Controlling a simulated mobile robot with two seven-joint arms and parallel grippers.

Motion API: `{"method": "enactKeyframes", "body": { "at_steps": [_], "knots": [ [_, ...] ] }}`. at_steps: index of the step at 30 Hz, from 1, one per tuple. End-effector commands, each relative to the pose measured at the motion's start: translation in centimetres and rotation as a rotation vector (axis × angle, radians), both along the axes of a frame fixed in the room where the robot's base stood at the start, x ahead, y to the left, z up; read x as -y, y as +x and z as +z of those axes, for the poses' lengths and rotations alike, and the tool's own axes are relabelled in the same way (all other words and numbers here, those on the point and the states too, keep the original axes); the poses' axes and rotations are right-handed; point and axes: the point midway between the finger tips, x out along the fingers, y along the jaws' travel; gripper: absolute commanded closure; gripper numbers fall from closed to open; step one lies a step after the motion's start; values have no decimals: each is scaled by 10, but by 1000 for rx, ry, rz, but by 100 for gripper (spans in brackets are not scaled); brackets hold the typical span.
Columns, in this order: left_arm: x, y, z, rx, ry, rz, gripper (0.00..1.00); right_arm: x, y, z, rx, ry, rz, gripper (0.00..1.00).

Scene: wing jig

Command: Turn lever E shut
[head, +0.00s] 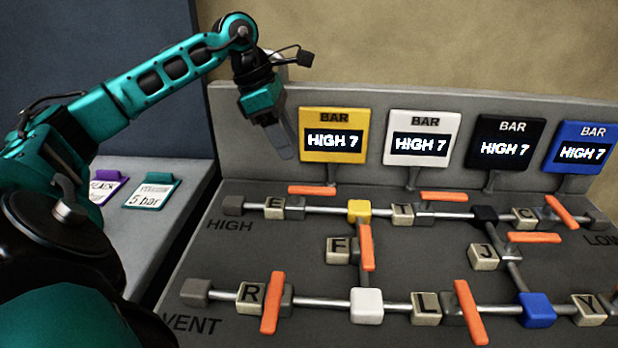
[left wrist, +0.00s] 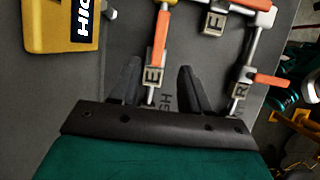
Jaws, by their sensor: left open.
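Lever E (head: 312,190) is an orange bar on the upper pipe, beside the block marked E (head: 274,208). The bar lies in line with its pipe. In the left wrist view lever E (left wrist: 160,40) also runs along the pipe, beyond the E block (left wrist: 153,76). My left gripper (head: 284,148) is open and empty, pointing down above and behind lever E, in front of the panel's back wall. In the left wrist view its two fingers (left wrist: 158,75) stand to either side of the E block's image, apart from the lever. My right gripper is not in view.
A yellow gauge (head: 333,135), a white gauge (head: 420,137) and two others read HIGH 7. Orange levers F (head: 367,248), T (head: 444,197) and R (head: 272,302) stand nearby. Purple and teal tags (head: 152,192) lie on the grey surface at left.

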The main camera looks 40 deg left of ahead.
Motion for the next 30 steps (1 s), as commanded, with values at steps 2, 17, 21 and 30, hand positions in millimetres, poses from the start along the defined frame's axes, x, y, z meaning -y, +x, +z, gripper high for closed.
{"method": "enactKeyframes", "body": {
  "at_steps": [2, 17, 21, 30],
  "knots": [
    [7, 4, -19, -4, -3, -3, 53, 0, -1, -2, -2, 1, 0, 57],
    [28, 23, -86, -1, -2, -1, 53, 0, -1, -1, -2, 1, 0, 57],
    [29, 24, -89, 1, -2, 0, 53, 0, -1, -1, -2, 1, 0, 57],
    [29, 24, -89, 0, -1, -1, 64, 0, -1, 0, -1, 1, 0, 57]
  ]
}}
